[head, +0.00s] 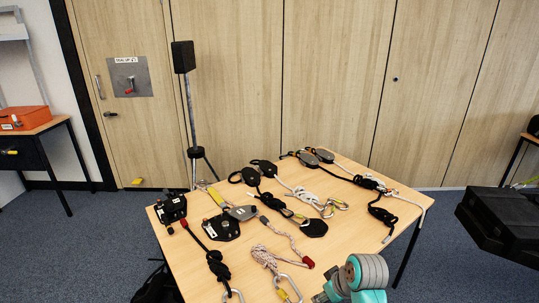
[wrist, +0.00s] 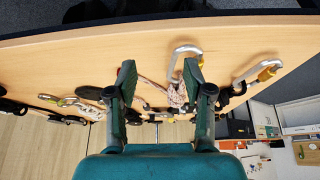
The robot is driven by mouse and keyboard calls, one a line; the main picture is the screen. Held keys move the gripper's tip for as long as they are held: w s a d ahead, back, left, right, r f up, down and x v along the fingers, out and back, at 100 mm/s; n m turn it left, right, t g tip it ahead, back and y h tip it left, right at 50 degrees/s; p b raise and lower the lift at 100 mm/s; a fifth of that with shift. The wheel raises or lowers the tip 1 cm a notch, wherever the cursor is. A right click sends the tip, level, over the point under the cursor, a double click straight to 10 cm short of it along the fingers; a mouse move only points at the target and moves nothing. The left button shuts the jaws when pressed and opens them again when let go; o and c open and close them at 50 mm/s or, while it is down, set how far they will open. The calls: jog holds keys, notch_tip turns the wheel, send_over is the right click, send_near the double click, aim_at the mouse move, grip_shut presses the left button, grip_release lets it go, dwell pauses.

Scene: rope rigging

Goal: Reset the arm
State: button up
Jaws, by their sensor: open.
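My gripper (wrist: 160,78) is open in the wrist view, its two dark fingers spread apart with nothing held between them. Beyond the fingers, a silver carabiner (wrist: 183,58) with a pale rope bundle lies on the table. Whether the fingers are close above it I cannot tell. In the head view, the teal and grey part of my arm is at the bottom right, over the table's near edge, and my fingertips cannot be made out. The wooden table (head: 185,262) shows in the head view, and its surface fills the upper part of the wrist view (wrist: 60,50).
Ropes, pulleys and carabiners cover much of the table, including a black plate device (head: 221,228) and a white rope coil (head: 306,196). A black speaker on a stand (head: 183,57) stands behind it. A black case (head: 497,222) is at right. An orange box (head: 25,117) sits far left.

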jog(key=s+f+m+t+h, duration=0.1)
jog(key=s+f+m+t, duration=0.25)
jog(key=s+f, duration=1.15)
jog(key=s+d+r+m+t+h, duration=0.1)
jog(key=s+r+t, duration=0.1)
jog(key=s, duration=0.6)
jog(key=s+d+r+m+t, duration=0.1)
jog(key=s+r, duration=0.1)
jog(key=s, duration=0.6)
jog(key=s+r+m+t, duration=0.1)
jog(key=s+r+t, duration=0.3)
jog(key=s+r, duration=1.1)
jog(key=shift+s+d+r+h, duration=0.3)
jog(key=shift+s+d, duration=0.1)
jog(key=shift+s, duration=0.4)
jog(key=shift+c, duration=0.2)
